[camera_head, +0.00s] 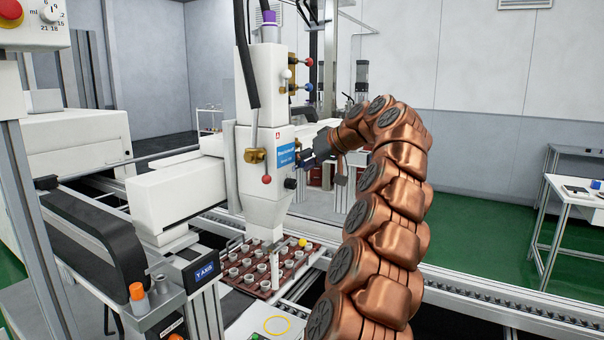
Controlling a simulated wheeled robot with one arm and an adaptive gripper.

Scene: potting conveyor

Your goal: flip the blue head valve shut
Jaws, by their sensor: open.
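The white dispensing head (265,110) stands upright at the picture's centre. On its upper right side is a small valve with a blue knob (308,87); its lever appears to stick out to the right. A red-knobbed valve (309,61) sits just above it, and a white knob (286,74) is to its left.
A brass valve with a red knob (267,179) is lower on the head's front. A dark hose (245,60) hangs on the left. Below, a brown tray (265,292) holds several pots. A white side table (570,195) stands far right.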

